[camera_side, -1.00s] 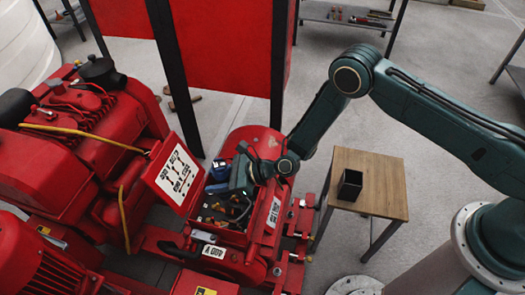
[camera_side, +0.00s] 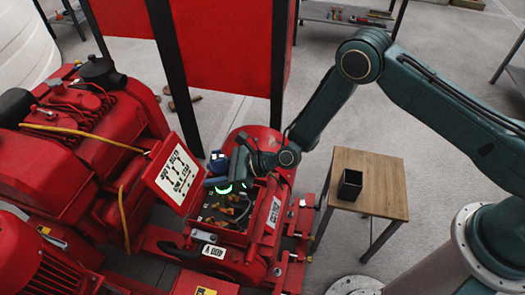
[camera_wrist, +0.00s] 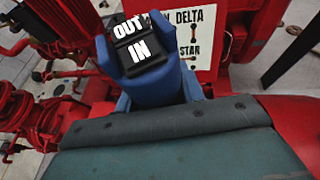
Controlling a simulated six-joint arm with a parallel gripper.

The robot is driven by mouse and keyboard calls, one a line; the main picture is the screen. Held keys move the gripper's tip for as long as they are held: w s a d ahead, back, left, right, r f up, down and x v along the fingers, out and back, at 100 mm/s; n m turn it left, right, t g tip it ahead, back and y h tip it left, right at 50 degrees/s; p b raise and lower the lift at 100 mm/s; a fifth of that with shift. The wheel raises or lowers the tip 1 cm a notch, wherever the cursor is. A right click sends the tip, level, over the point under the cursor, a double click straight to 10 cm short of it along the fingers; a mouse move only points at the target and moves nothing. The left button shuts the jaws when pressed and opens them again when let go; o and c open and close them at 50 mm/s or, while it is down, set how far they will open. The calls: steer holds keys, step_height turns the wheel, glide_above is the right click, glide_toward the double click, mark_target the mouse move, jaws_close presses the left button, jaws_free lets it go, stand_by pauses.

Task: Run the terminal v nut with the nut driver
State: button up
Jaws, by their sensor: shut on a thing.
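My gripper (camera_side: 228,172) is shut on the blue nut driver (camera_side: 218,160), over the open terminal box (camera_side: 262,212) on the red pumpset. In the wrist view the nut driver (camera_wrist: 158,90) stands up beyond the gripper's teal body, with a black cap reading OUT and IN. A green glow (camera_side: 224,189) shows just below the gripper in the side view. Coloured wires and small terminals (camera_side: 225,207) show inside the box. I cannot make out the terminal v nut, and the driver's working end is hidden.
The open lid (camera_side: 177,175), with a white delta/star diagram, stands left of the box. A red engine (camera_side: 75,130) lies further left. A wooden table (camera_side: 385,205) with a black open box (camera_side: 350,184) stands to the right. A red panel with dark posts rises behind.

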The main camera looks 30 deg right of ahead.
steer(key=shift+r, duration=1.4)
steer(key=shift+w, duration=0.1)
